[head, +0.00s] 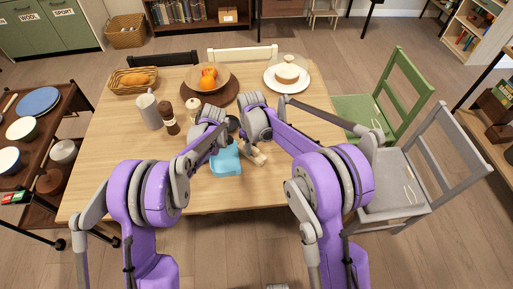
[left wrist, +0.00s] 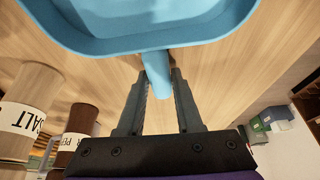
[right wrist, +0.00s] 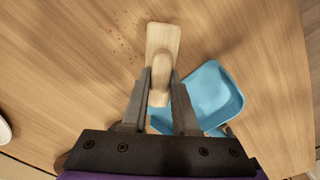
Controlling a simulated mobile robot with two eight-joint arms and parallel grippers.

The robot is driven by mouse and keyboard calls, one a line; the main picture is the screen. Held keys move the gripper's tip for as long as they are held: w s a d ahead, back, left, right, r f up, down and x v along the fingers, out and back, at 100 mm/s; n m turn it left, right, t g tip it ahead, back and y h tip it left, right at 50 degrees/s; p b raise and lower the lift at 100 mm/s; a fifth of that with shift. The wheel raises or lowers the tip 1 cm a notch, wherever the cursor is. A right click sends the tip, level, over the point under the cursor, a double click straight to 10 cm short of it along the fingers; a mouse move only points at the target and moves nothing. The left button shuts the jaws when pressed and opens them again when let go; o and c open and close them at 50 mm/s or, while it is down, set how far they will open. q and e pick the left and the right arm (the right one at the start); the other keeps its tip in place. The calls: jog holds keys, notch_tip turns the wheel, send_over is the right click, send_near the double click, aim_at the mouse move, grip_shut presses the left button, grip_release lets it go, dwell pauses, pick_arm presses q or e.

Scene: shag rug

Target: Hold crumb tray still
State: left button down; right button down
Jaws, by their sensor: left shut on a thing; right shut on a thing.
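The blue crumb tray (head: 226,162) is at the near middle of the wooden table. My left gripper (left wrist: 158,82) is shut on its round blue handle (left wrist: 154,66); the tray pan fills the top of the left wrist view (left wrist: 150,38). My right gripper (right wrist: 160,88) is shut on the handle of a pale wooden crumb brush (right wrist: 163,40). In the head view the brush (head: 256,158) is just right of the tray. Small brown crumbs (right wrist: 138,46) lie on the table left of the brush in the right wrist view. The brush's underside is hidden.
A fruit bowl (head: 207,79), a bread basket (head: 136,80) and a cake plate (head: 287,78) are farther back. The table's right side is clear.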

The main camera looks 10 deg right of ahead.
pick_arm(q)
jog(key=shift+d, duration=0.4)
pick_arm(e)
jog(key=shift+w+a, duration=0.15)
jog(key=shift+w, duration=0.15)
pick_arm(q)
jog(key=shift+f, duration=0.1)
pick_arm(e)
jog(key=shift+d, duration=0.35)
pick_arm(q)
jog(key=shift+a, duration=0.2)
pick_arm(e)
jog(key=shift+d, duration=4.8)
jog(key=shift+w+a, duration=0.25)
jog(key=shift+w, duration=0.45)
jog(key=shift+a, duration=5)
pick_arm(q)
jog(key=shift+w+d, duration=0.1)
pick_arm(e)
notch_tip(320, 180, up, 2)
jog(key=shift+r, duration=0.25)
jog(key=shift+d+r, duration=0.1)
jog(key=shift+r, duration=2.7)
